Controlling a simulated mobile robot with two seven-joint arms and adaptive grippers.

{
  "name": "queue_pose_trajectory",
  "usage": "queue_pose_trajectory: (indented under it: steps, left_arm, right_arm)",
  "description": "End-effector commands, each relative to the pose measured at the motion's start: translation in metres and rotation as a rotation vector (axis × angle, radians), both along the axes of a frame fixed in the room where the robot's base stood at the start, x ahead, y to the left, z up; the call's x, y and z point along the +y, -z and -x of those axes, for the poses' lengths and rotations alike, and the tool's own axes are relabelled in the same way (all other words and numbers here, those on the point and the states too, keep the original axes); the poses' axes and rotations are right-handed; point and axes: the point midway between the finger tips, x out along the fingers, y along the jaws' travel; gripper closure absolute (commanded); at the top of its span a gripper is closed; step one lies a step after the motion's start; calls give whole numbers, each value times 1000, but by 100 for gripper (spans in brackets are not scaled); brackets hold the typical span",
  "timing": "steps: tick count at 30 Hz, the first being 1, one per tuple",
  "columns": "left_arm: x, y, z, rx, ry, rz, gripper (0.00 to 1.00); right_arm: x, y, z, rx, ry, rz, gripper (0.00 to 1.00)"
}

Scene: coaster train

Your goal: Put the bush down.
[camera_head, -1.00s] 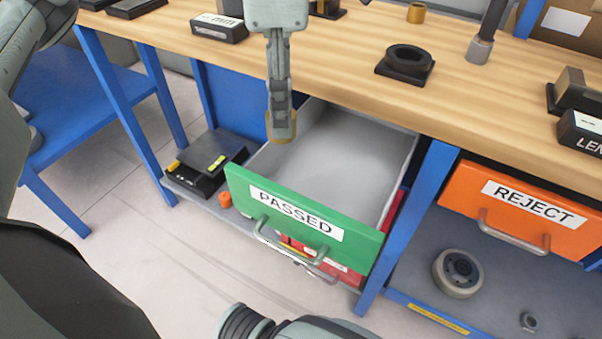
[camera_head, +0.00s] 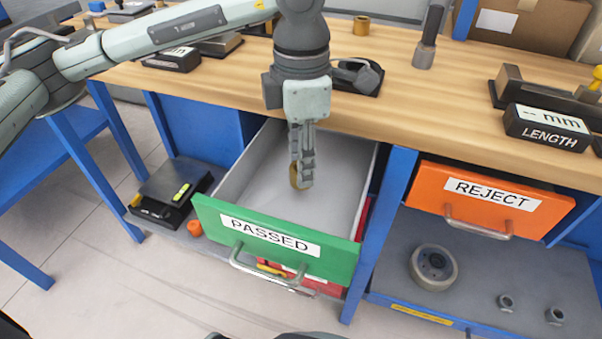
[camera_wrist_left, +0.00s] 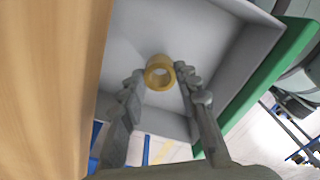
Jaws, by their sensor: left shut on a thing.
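The bush is a short brass-coloured ring (camera_head: 294,177), held at the fingertips of my left gripper (camera_head: 301,180). The gripper points down, inside the outline of the open PASSED drawer (camera_head: 345,257), towards its middle. In the left wrist view, the bush (camera_wrist_left: 150,77) sits between the two fingertips (camera_wrist_left: 160,80), its round hole visible, with the pale drawer floor behind it. The head view does not clearly show whether the bush touches the floor. The drawer looks otherwise empty. My right gripper is not in view.
The wooden bench top (camera_head: 440,110) overhangs the drawer's back. A second brass ring (camera_head: 361,25) stands on the bench. The orange REJECT drawer (camera_head: 540,207) is at right, above a shelf with a grey ring part (camera_head: 434,267).

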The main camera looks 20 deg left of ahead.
Motion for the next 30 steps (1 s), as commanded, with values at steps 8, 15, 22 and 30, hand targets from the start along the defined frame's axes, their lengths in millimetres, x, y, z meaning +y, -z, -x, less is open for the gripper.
queue_pose_trajectory:
  steps: [8,15,22,30]
  left_arm:
    - [1,34,1,4,-2,-1,100]
    - [0,39,0,0,-1,0,100]
    - [0,42,0,0,-1,0,100]
    - [0,42,0,1,0,0,48]
  right_arm:
    - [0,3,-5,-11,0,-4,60]
    - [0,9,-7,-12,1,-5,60]
    - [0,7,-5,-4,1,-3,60]
    - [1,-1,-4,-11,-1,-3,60]
